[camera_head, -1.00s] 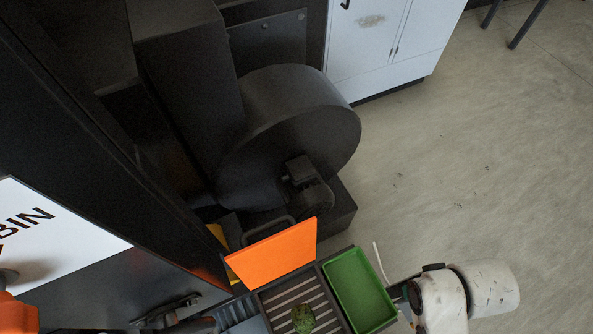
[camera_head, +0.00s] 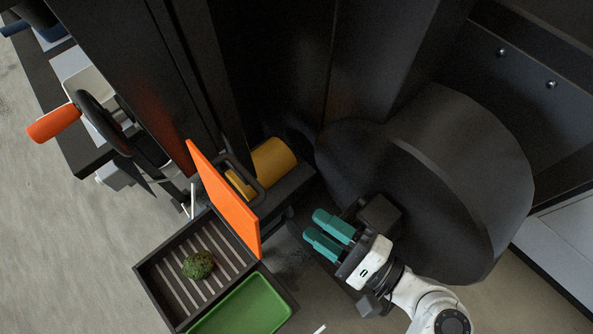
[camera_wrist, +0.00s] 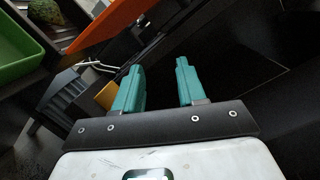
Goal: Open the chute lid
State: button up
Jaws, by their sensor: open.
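An orange panel (camera_head: 222,200), perhaps the chute lid, stands steeply tilted along the edge of a dark slatted tray (camera_head: 158,290). A dark loop handle (camera_head: 232,166) shows behind it. My gripper (camera_head: 314,225) is open and empty, to the right of the panel and apart from it, its teal fingers pointing left toward it. In the wrist view the panel (camera_wrist: 105,25) crosses the top left, beyond the open fingers (camera_wrist: 158,66). A green lump (camera_head: 198,265) sits on the tray's slats. I cannot tell whether the chute's mouth is covered.
A green bin (camera_head: 243,308) adjoins the slatted tray. A yellow cylinder (camera_head: 272,163) lies behind the panel. A large dark drum housing (camera_head: 460,170) stands close to the right of my gripper. An orange-handled lever (camera_head: 54,123) is at the left. Clear floor (camera_head: 60,250) lies at the lower left.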

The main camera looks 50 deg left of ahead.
aim_at(259, 184)
jog(key=s+a+r+g, duration=0.1)
jog(key=s+a+r, duration=0.1)
jog(key=a, duration=0.2)
jog(key=s+a+r+g+y, duration=0.1)
jog(key=a+r, duration=0.1)
jog(key=a, duration=0.2)
jog(key=s+a+r, duration=0.2)
jog(key=a, duration=0.2)
jog(key=shift+s+a+r+g+y+p, duration=0.15)
jog(key=shift+s+r+g+y+p, duration=0.15)
jog(key=shift+g+y+p, duration=0.1)
grip_shut()
